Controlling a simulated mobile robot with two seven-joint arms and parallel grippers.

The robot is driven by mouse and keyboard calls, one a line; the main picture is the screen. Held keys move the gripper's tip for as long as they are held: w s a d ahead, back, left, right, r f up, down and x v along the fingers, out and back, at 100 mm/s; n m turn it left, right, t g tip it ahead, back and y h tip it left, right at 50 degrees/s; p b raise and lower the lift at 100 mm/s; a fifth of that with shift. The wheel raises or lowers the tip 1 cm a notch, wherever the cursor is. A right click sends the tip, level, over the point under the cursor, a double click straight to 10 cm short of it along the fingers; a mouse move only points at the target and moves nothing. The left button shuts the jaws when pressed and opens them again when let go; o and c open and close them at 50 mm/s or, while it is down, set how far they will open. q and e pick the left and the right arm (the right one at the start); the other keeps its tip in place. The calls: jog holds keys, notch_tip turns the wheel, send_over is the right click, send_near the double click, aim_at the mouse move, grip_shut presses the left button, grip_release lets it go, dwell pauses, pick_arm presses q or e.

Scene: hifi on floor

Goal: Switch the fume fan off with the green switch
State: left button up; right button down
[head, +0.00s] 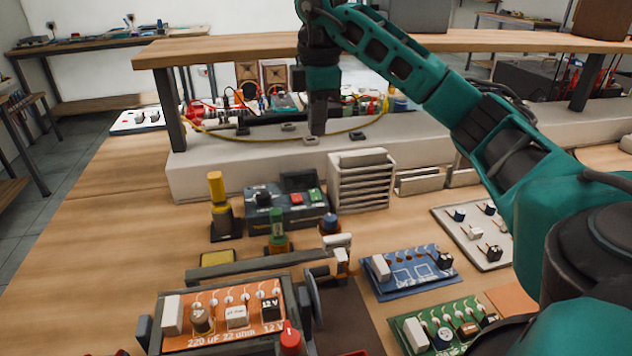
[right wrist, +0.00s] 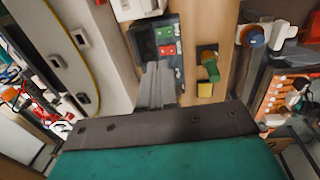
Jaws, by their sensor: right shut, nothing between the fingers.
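A dark blue-grey control box (head: 278,214) stands on the bench in front of the raised white ledge. On its top are a red switch (head: 296,198) and a green switch (head: 315,195) side by side. In the right wrist view the green switch (right wrist: 166,31) and the red switch (right wrist: 168,50) show just beyond my fingertips. My right gripper (head: 317,130) points down above and behind the box, apart from it in the head view. It is shut and empty, and its closed fingers also show in the right wrist view (right wrist: 155,72). My left gripper is not in view.
A wooden shelf (head: 230,46) runs over the white ledge (head: 230,173). A slotted grey rack (head: 361,188) stands right of the box. Posts with a yellow cap (head: 216,186) and a green cap (head: 277,225) stand nearby. A clamped orange circuit board (head: 222,318) is in front.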

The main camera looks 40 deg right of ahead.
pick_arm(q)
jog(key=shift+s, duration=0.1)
pick_arm(e)
jog(key=shift+f, duration=0.1)
jog(key=b, duration=0.3)
send_near(315, 191)
jog(key=f, duration=0.5)
jog(key=shift+w+d+f, duration=0.1)
jog(key=shift+w+f, duration=0.25)
jog(key=shift+f, duration=0.55)
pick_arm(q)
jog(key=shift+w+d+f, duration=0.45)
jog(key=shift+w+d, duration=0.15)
